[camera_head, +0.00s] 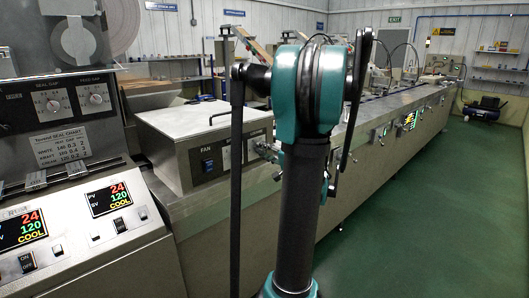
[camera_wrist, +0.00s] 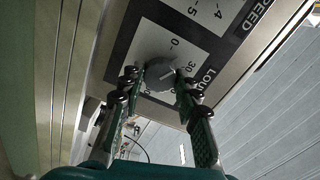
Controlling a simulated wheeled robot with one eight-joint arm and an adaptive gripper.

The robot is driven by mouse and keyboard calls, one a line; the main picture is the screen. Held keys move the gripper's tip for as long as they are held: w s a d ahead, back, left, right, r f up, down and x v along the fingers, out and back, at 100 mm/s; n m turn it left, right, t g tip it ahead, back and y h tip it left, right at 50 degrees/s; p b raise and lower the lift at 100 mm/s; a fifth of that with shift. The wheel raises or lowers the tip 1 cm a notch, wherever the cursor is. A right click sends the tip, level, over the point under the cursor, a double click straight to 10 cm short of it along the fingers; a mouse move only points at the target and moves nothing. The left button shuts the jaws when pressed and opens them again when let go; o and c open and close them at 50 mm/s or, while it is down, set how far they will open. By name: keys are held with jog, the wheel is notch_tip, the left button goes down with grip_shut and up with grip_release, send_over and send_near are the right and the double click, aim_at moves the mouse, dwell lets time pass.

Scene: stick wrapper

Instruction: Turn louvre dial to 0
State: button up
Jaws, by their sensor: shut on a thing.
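The louvre dial (camera_wrist: 160,73) is a round grey knob on a white scale plate, partly labelled "LOU", in the wrist view. Its light pointer line appears to point near the "30" mark; the "0" mark is further up the plate. My gripper (camera_wrist: 157,84) has its two green fingers on either side of the knob, shut on it. The right finger hides part of the scale and label.
A speed scale (camera_wrist: 205,12) sits beside the louvre plate in the wrist view. In the head view, a fan box (camera_head: 205,170) stands left of my arm, and a long steel machine (camera_head: 390,140) runs behind it. Green floor (camera_head: 440,220) is clear at right.

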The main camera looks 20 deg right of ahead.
jog(key=n, duration=0.5)
jog(key=shift+n, duration=0.3)
dwell(0.4)
jog(key=o, duration=1.2)
jog(key=shift+c, duration=0.2)
jog(key=shift+s, duration=0.1)
jog(key=v, duration=1.2)
